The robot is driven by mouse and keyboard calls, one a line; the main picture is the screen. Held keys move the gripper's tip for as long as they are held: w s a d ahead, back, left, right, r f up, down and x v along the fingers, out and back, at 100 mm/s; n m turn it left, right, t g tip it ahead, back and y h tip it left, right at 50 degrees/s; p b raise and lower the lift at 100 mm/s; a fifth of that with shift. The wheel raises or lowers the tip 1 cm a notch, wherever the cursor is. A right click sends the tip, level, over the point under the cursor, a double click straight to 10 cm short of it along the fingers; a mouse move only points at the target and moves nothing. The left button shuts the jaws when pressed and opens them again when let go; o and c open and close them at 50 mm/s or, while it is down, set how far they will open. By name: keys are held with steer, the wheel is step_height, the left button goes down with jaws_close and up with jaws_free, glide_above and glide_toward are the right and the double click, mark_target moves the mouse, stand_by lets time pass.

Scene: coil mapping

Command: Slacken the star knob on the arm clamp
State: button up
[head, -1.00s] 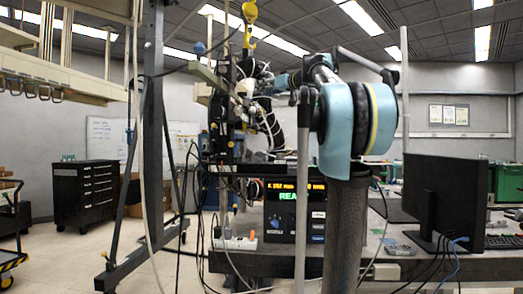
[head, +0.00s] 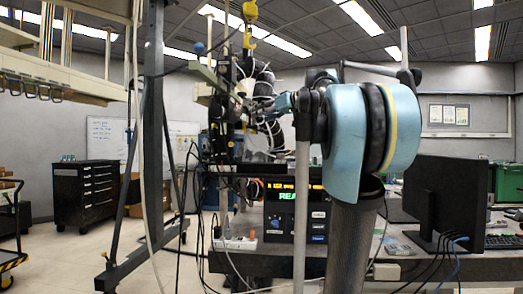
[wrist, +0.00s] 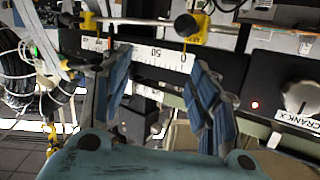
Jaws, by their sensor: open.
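My gripper (wrist: 162,62) is open in the wrist view, its two blue-padded fingers spread with nothing held between them. A white ruler scale (wrist: 157,54) marked 50 lies beyond the fingertips. A dark round knob (wrist: 187,25) on a yellow clamp sits at the top, beyond and above the right finger, apart from it. I cannot tell whether it is the star knob of the arm clamp. In the head view my gripper (head: 248,108) is small among the cabled apparatus, and its contact with anything there is unclear.
A grey knob labelled CRANK X (wrist: 300,96) is right of my gripper. Cable bundles (wrist: 25,75) crowd the left. In the head view, a lit display box (head: 288,210) stands below the apparatus and a monitor (head: 448,200) on the right. A steel post (head: 150,130) rises at left.

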steer(key=s+a+f+g+h, duration=0.1)
steer(key=s+f, duration=0.4)
steer(key=f, duration=0.8)
steer(key=shift+s+a+f+m+g, duration=0.2)
steer(key=shift+s+m+g, duration=0.2)
steer(key=shift+g, duration=0.4)
